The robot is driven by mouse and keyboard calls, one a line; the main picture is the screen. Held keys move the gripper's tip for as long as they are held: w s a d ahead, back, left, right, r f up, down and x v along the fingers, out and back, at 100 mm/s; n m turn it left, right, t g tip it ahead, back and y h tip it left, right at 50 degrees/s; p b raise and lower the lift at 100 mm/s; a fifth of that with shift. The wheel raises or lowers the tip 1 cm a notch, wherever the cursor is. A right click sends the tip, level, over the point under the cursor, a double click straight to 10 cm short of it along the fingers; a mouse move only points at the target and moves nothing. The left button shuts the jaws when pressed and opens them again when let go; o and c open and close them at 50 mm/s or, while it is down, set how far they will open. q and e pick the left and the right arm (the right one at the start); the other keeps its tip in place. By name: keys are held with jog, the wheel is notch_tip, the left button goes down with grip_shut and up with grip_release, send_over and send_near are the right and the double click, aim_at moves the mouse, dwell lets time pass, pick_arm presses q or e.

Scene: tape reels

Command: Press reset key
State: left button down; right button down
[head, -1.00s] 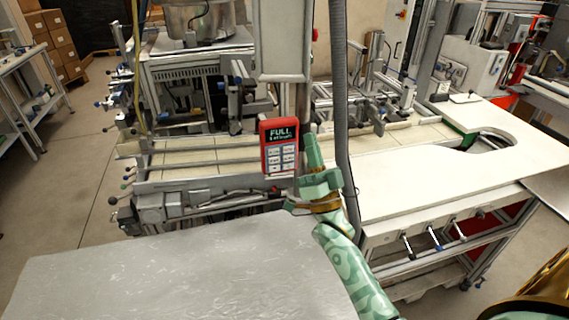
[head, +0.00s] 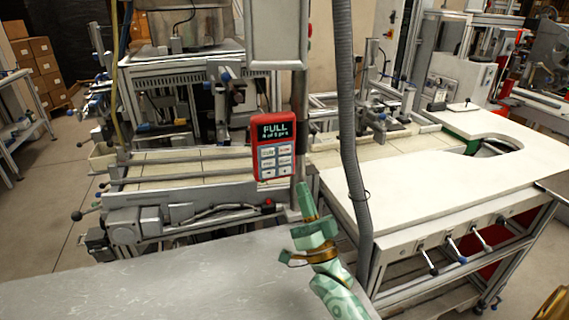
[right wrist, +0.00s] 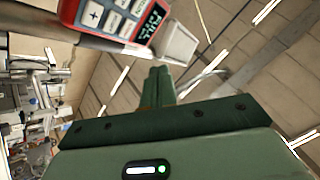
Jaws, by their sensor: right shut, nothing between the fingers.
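A red keypad box (head: 272,147) with a dark display reading "FULL" and several pale keys is fixed by a grey pole in the head view. Its lower line looks like a count, and the key labels are too small to read. My right gripper (head: 305,187) is shut and empty, below and to the right of the box, apart from it in the picture. In the right wrist view, the box (right wrist: 112,18) is cut off by the top edge, and my shut right fingertips (right wrist: 157,72) point past it. My left gripper is not in view.
A grey tabletop (head: 180,285) lies in front, below my right gripper. A grey corrugated hose (head: 352,150) hangs just right of the gripper. A grey pole (head: 300,120) stands beside the box, and a white worktop (head: 430,175) extends to the right.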

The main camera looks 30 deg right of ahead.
aim_at(285, 161)
jog(key=w+d+b, duration=0.2)
jog(key=w+b, duration=0.2)
jog(key=w, duration=0.4)
jog(key=shift+w+b, duration=0.3)
jog(key=shift+b, duration=0.05)
jog(key=shift+w+d, duration=0.1)
dwell(1.8)
jog(key=shift+w, duration=0.3)
